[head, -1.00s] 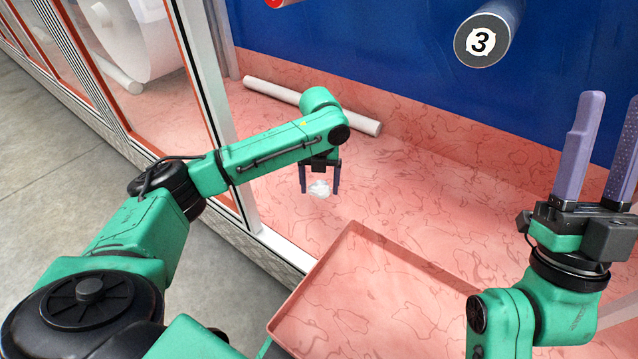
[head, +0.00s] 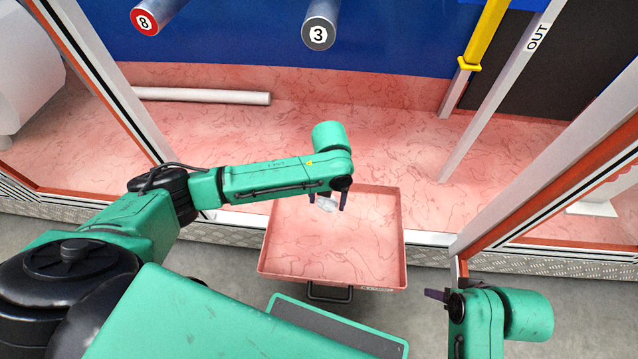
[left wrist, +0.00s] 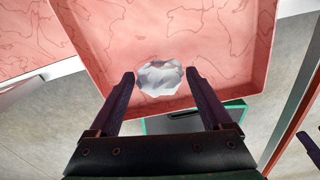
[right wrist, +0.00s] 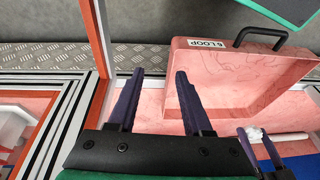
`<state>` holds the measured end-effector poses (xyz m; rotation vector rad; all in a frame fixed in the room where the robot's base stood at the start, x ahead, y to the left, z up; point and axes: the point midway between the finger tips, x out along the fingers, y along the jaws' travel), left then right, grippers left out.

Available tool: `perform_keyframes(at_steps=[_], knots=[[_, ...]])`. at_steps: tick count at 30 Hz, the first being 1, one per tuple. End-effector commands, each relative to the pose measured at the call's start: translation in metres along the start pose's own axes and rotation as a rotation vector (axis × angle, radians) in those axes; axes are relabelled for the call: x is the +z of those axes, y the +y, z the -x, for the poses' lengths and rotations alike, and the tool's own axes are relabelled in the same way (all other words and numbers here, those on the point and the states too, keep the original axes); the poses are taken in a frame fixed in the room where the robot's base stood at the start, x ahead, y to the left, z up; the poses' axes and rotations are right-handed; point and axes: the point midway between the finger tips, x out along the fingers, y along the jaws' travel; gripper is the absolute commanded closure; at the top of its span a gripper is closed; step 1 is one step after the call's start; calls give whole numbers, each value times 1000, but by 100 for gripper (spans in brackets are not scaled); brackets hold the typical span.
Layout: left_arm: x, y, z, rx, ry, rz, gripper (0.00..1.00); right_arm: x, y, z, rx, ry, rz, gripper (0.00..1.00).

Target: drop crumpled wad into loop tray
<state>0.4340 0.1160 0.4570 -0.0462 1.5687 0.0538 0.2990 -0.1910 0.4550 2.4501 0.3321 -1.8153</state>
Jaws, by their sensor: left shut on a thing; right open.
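The crumpled wad (head: 326,204) is white and faceted. My left gripper (head: 328,205) is shut on it, over the back part of the pink tray (head: 404,240). In the left wrist view, the wad (left wrist: 160,77) sits between the fingertips with the tray floor behind it. The tray is open-topped and looks empty; its label reads LOOP in the right wrist view (right wrist: 207,43), and it has a black handle at the front. My right gripper (right wrist: 160,75) is open and empty, to the right of the tray; the head view shows only part of it (head: 437,294).
A white roll (head: 205,96) lies on the pink floor at the back left. Tubes marked 8 (head: 145,21) and 3 (head: 319,34) stick out from the blue wall. White frame posts stand on both sides, with a yellow pole (head: 483,35) at the back right.

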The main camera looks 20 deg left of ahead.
Motion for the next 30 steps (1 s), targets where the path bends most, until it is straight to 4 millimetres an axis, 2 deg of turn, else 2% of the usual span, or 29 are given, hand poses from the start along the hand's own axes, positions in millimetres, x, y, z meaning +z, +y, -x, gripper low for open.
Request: perform_keyframes(at_steps=[3,7,11,23,30], knots=[[-4,-5,5,-4,1,-15,69,20,1,8,3,-87,-8,50],[-5,-6,1,-4,0,-18,69,25,0,3,-1,-97,-6,50],[-5,-6,-4,-5,0,-18,69,18,-7,-14,-21,-40,6,50],[-5,-6,-20,-4,-1,-18,69,-12,-47,-67,-130,236,35,50],[-5,-6,-37,-4,-1,-17,69,-24,-83,-98,-229,472,18,50]])
